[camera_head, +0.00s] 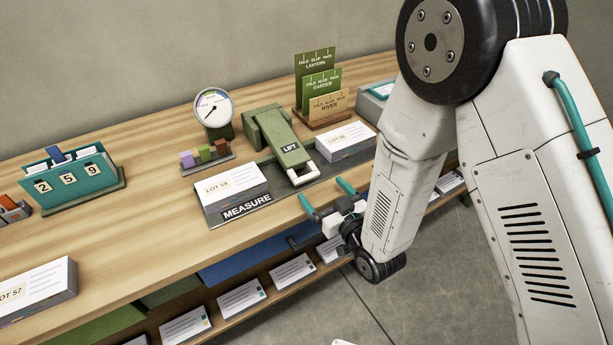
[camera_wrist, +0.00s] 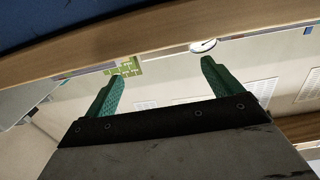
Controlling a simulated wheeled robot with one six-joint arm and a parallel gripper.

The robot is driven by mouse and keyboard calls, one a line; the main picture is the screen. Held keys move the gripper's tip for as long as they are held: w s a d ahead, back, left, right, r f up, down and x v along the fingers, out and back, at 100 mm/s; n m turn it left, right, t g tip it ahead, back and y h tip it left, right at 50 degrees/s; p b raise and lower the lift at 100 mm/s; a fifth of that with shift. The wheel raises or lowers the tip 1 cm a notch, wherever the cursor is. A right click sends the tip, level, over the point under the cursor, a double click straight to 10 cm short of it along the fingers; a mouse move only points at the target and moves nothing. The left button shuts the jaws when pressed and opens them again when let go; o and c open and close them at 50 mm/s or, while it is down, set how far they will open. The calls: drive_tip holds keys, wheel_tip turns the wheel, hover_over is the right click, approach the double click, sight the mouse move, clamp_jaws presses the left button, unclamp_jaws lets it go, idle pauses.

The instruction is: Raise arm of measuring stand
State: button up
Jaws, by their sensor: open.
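The measuring stand stands on the wooden table in the head view. It has a green upright block (camera_head: 267,127) and a green arm marked LIFT (camera_head: 290,148), which slopes down toward the front to a pale tip. Its dark base plate (camera_head: 284,183) carries the word MEASURE at the front left. My gripper (camera_head: 326,198) is at the table's front edge, in front of the base plate and apart from the arm. Its two teal fingers are spread and empty. In the wrist view my gripper (camera_wrist: 163,70) is also open, with nothing between the fingers.
A paper stack (camera_head: 232,192) lies left of the arm and another (camera_head: 345,141) right of it. A round dial (camera_head: 213,108) and green cards (camera_head: 315,75) stand behind. A teal number holder (camera_head: 72,184) is at left. A lower shelf (camera_head: 228,311) holds several envelopes.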

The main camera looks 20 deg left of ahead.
sight(309, 179)
drive_tip(key=shift+s+a+f, duration=0.2)
drive_tip(key=shift+s+a, duration=0.05)
drive_tip(key=shift+w+a+y, duration=0.15)
drive_tip(key=shift+a+y, duration=0.15)
drive_tip(key=shift+x, duration=3.45)
